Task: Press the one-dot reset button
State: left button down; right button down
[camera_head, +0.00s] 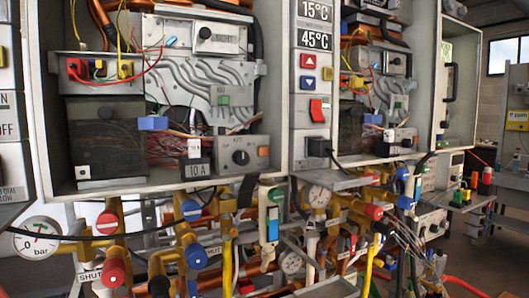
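No button with a clearly readable single dot shows at this size. Between two open heater cabinets is a grey control strip (300,138). It carries a red button (307,60), a blue button (308,82) and a red rocker switch (318,110) under 15°C and 45°C displays. Inside the left cabinet (170,182) are small red (74,68) and yellow (124,69) parts and a green part (224,100). I cannot tell whether any of these is the reset button. Neither of my grippers can be made out in the view.
Below the cabinets is a crowded run of pipes, with a red valve knob (112,272), a blue valve knob (195,256) and a pressure gauge (37,238) at lower left. Loose wires hang at lower right. An open cabinet door (447,85) stands at right. The floor farther right looks clearer.

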aim_at(263, 150)
jog(key=u, duration=1.1)
jog(key=i, duration=0.35)
jog(key=z, duration=0.5)
